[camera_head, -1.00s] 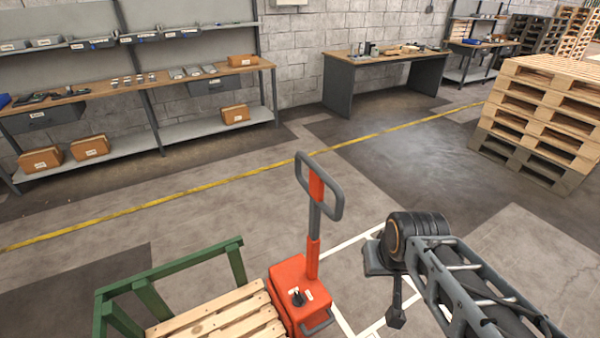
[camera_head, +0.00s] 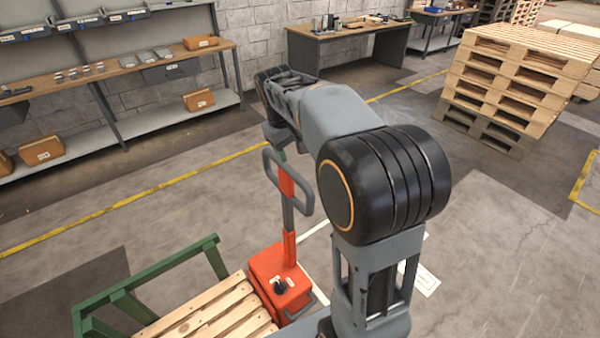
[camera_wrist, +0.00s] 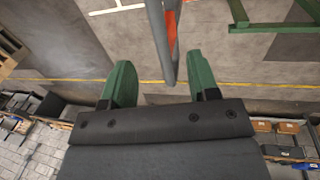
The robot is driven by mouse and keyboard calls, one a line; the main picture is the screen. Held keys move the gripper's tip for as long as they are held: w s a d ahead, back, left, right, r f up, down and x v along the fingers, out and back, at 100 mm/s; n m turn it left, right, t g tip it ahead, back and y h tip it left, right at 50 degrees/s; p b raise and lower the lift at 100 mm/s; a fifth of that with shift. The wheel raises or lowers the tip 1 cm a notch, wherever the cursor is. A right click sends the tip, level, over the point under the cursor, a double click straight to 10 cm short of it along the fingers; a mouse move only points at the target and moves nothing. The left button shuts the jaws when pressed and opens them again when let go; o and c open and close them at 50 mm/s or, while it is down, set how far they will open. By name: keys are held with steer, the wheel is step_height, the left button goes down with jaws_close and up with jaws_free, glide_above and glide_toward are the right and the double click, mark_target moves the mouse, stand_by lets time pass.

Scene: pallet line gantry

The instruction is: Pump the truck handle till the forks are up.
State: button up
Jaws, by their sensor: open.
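The pallet truck's handle (camera_head: 287,187) is a grey loop with a red centre piece, and it stands nearly upright on the orange-red truck body (camera_head: 279,283). In the wrist view, the grey handle bar (camera_wrist: 165,42) reaches in between the two green fingers of my open gripper (camera_wrist: 160,75), with a gap on each side. In the head view, my arm bends over to the top of the handle, and my fingers are mostly hidden there. The forks are not visible; a wooden pallet (camera_head: 212,318) lies where they would be.
A green frame (camera_head: 150,286) stands around the pallet. A stack of pallets (camera_head: 515,75) is at the right. A workbench with shelves (camera_head: 120,85) and a desk (camera_head: 345,38) line the wall. A yellow floor line (camera_head: 130,205) crosses clear floor.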

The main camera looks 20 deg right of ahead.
mark_target(299, 178)
steer(key=d+f, duration=0.1)
steer(key=f, duration=0.3)
steer(key=w+d+f, duration=0.1)
steer(key=f, duration=0.3)
steer(key=d+f+p, duration=0.1)
steer(key=f, duration=0.4)
steer(key=shift+w+f, duration=0.1)
steer(key=shift+w, duration=0.05)
steer(key=shift+c, duration=0.5)
